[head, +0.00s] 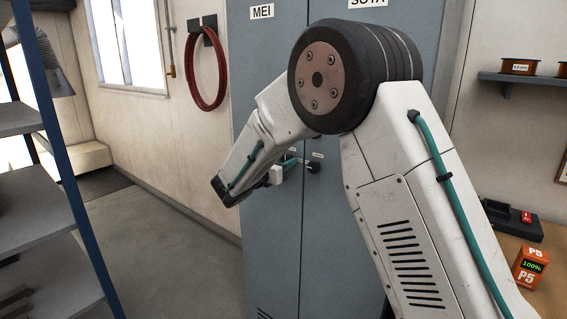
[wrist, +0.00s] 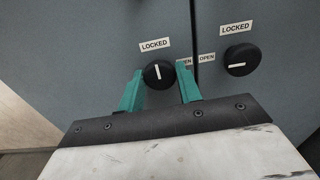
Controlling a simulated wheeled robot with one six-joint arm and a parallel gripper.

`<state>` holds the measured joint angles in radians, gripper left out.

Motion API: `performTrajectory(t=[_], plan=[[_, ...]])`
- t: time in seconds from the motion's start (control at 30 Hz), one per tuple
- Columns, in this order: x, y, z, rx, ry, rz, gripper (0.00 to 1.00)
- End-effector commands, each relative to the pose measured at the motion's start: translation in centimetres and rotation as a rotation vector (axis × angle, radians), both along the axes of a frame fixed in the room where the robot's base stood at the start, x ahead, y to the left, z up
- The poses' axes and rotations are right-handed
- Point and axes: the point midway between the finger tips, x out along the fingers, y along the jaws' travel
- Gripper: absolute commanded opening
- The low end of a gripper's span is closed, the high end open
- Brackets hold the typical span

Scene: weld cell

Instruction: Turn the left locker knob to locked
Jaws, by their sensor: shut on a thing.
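The left locker knob (wrist: 158,76) is round and black with a white line. The line stands nearly upright, toward the LOCKED label (wrist: 155,44) above it. My gripper (wrist: 161,72) has its green fingers on either side of this knob and is shut on it. In the head view my gripper (head: 281,171) is at the locker's left door, and the left knob cannot be made out there. The right knob (wrist: 240,60) has its white line lying level. It also shows in the head view (head: 313,167), just right of my gripper.
The blue-grey locker (head: 262,60) carries the name labels MEI (head: 262,11) and SOTA. A shelf rack (head: 35,150) stands at the left. A workbench (head: 545,262) with an orange P5 box (head: 530,267) is at the right. The floor (head: 170,260) left of the locker is clear.

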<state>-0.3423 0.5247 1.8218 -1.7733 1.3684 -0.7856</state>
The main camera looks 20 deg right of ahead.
Motion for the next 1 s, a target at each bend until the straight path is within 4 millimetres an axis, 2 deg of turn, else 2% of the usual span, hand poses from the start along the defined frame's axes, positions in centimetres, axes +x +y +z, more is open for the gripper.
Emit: performTrajectory(t=[0.37,0.4,0.47,0.5,0.77,0.87,1.0], plan=[[0.0,0.0,0.0,-0.004,0.005,0.001,0.12],[0.0,0.1,0.0,-0.003,0.004,0.001,0.37],[0.0,0.1,0.0,-0.003,0.004,0.001,0.54],[0.0,0.1,0.0,-0.003,0.004,0.001,0.56],[0.0,0.1,0.0,-0.002,0.003,0.001,0.56],[-0.4,0.8,0.0,-0.002,0.003,0.003,0.56],[-1.8,2.7,0.0,-0.003,0.004,0.004,0.56]])
